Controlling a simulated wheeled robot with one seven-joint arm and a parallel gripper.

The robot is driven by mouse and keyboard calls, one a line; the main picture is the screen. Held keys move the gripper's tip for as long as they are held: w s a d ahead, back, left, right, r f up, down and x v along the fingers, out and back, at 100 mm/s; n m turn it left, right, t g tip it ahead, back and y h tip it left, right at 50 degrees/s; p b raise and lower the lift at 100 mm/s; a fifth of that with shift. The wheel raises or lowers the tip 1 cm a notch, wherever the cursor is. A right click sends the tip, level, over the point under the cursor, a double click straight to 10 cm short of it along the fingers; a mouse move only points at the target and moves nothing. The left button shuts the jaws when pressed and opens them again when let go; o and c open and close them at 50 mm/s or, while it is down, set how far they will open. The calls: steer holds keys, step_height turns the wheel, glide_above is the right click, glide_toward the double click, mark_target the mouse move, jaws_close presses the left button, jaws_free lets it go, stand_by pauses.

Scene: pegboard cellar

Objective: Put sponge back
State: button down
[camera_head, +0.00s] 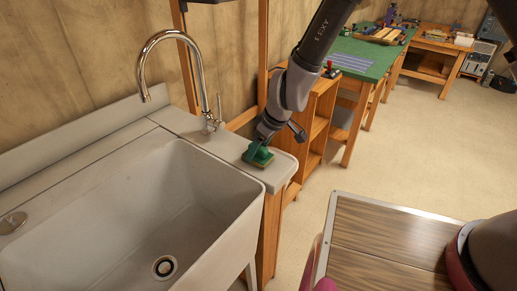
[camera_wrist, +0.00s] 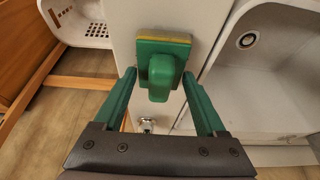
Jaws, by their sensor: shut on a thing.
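The sponge (camera_wrist: 163,46) is a green block with a yellow layer along its far edge and a rounded green grip towards me in the wrist view. My gripper (camera_wrist: 159,76) has its green fingers on either side of that grip and is shut on it. In the head view my gripper (camera_head: 262,147) points down over the counter corner right of the sink, with the sponge (camera_head: 257,157) under it. The sponge is at the white counter top (camera_head: 228,148); whether it touches it, I cannot tell. The fingers partly hide it in the head view.
The white sink (camera_head: 205,205) lies left of the sponge, its basin empty around the drain (camera_head: 164,267). A chrome faucet (camera_head: 202,85) stands behind. A wooden shelf (camera_head: 318,120) is beside the counter. A white basket (camera_wrist: 82,28) shows in the wrist view.

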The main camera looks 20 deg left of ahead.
jaws_free()
steer(key=v, duration=1.2)
